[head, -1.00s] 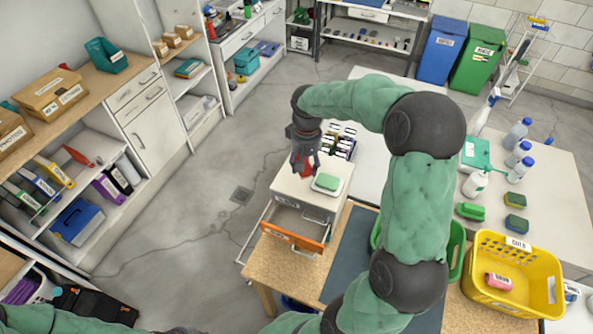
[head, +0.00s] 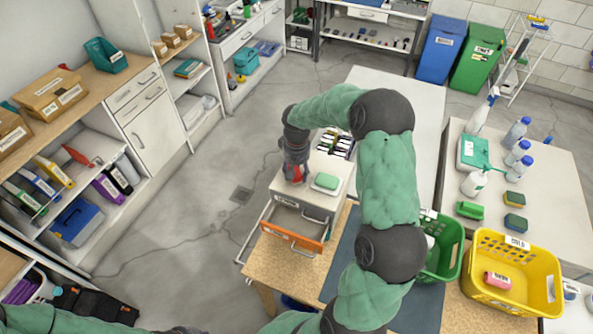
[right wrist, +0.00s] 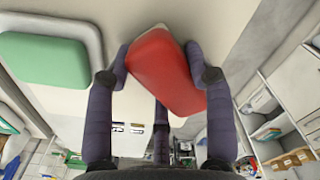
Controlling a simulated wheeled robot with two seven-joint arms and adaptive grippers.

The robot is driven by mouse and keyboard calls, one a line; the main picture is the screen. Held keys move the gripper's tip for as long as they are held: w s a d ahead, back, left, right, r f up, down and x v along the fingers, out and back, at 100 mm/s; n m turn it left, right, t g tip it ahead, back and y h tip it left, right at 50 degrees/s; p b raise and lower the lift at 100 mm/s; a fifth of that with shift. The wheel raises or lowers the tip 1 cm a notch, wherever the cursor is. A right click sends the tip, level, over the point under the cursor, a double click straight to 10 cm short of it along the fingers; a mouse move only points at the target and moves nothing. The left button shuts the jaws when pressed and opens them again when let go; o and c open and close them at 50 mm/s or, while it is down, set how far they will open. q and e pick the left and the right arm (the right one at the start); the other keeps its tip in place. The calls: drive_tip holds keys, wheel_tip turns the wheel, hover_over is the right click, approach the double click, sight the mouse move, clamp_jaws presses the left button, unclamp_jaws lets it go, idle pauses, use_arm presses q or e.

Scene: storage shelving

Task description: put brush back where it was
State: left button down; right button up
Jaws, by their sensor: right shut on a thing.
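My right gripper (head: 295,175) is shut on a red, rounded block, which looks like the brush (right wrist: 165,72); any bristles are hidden. In the right wrist view the fingers clasp it from both sides. It is at or just above the pale top of a small drawer unit (head: 283,185); I cannot tell whether it touches. A green block (head: 327,181) lies in a white dish to the right of the gripper, and it also shows in the right wrist view (right wrist: 42,60). My left gripper is not in view.
The unit's orange-fronted drawer (head: 291,240) stands open below the gripper. Behind are several small labelled items (head: 337,143). A green basket (head: 447,247) and a yellow basket (head: 482,295) stand to the right. Bottles and sponges occupy the right table (head: 545,180).

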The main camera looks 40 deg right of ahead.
sight(297, 169)
drive_tip(key=shift+f, duration=0.1)
drive_tip(key=o, duration=1.1)
wheel_tip(297, 169, up, 12)
drive_tip(key=shift+r, duration=0.15)
